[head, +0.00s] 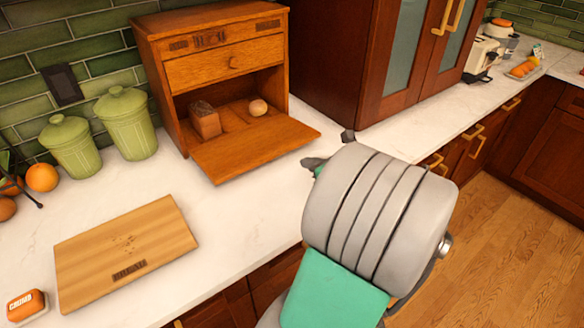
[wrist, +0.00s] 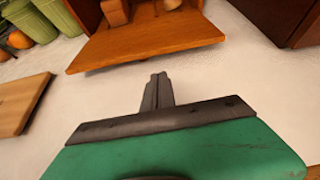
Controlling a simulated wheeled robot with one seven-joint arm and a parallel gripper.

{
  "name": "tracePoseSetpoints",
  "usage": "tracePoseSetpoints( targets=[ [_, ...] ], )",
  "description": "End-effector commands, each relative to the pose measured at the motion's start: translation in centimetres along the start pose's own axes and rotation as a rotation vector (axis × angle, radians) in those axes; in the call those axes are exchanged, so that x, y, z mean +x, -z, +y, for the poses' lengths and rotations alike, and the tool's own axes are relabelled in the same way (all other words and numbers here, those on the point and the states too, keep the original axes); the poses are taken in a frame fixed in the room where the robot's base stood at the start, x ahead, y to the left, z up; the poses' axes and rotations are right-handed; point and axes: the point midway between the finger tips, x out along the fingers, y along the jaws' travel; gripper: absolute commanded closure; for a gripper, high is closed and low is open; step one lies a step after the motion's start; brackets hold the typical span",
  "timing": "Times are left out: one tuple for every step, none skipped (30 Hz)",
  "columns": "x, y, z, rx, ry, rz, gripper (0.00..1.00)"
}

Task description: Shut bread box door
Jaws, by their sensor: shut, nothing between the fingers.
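The wooden bread box (head: 225,75) stands on the white counter against the green tiled wall. Its lower door (head: 250,151) is folded down and open, sticking out toward the front over the counter. Inside are a loaf-shaped item (head: 205,120) and a small round bun (head: 258,107). In the wrist view the open door (wrist: 150,42) lies just beyond my gripper (wrist: 158,78). My gripper is shut and empty, in front of the door's edge and apart from it in that view. In the head view my wrist hides most of the gripper.
A cutting board (head: 125,250) lies at the front left. Two green canisters (head: 127,123) and oranges (head: 42,177) stand at the left. A tall dark red cabinet (head: 350,60) stands right of the bread box. Counter between board and door is clear.

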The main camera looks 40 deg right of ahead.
Motion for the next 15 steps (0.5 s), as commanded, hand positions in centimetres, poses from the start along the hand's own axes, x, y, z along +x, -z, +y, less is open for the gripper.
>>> tracePoseSetpoints(
  targets=[
    [0.1,0.0,-0.2,0.023,0.003,-0.008,1.00],
    [0.3,0.0,-0.2,0.028,0.003,-0.010,1.00],
    [0.7,-0.1,-0.2,0.029,0.001,-0.010,1.00],
    [1.1,-0.1,-0.2,0.028,0.000,-0.008,1.00],
    [1.7,-0.1,-0.1,0.027,-0.001,-0.008,1.00],
    [2.4,-0.1,0.0,0.025,-0.002,-0.008,1.00],
    [3.0,-0.1,-0.1,0.025,-0.002,-0.007,1.00],
    [3.6,-0.1,0.0,0.025,-0.002,-0.007,1.00],
    [4.5,-0.1,0.0,0.025,-0.002,-0.006,1.00],
    [5.2,-0.1,0.0,0.024,-0.002,-0.006,1.00],
    [5.8,-0.1,0.0,0.025,-0.003,-0.005,1.00],
    [6.6,-0.1,-0.1,0.024,-0.001,-0.005,1.00],
    [7.1,-0.1,0.0,0.023,-0.002,-0.005,1.00],
    [7.6,-0.1,0.0,0.022,-0.001,-0.005,1.00],
    [8.2,-0.1,-0.1,0.022,0.000,-0.005,1.00]
  ],
)
